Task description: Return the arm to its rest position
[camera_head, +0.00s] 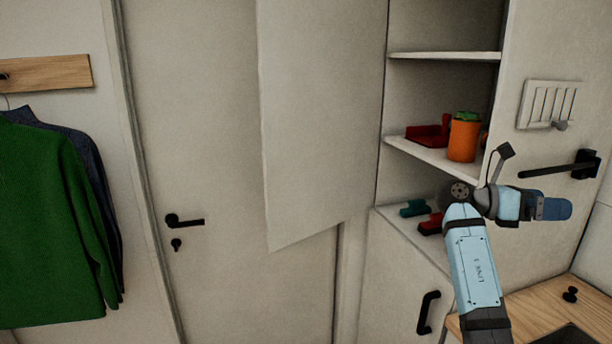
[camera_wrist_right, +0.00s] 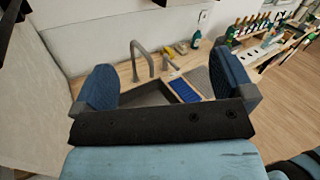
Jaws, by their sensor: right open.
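My right arm rises from the lower right of the head view, with its light blue link in front of the cabinet. My right gripper (camera_head: 556,208) points to the right, seen side-on in front of the pale wall panel. In the right wrist view my right gripper (camera_wrist_right: 168,85) has its two blue fingers wide apart, with nothing between them. Beyond the fingers are a sink and a wooden counter. My left gripper does not show in either view.
An open cabinet holds an orange jar (camera_head: 464,138) and a red item (camera_head: 428,132) on a shelf (camera_head: 420,152). A black handle (camera_head: 560,168) is close above my gripper. A tap (camera_wrist_right: 142,58) stands behind the sink.

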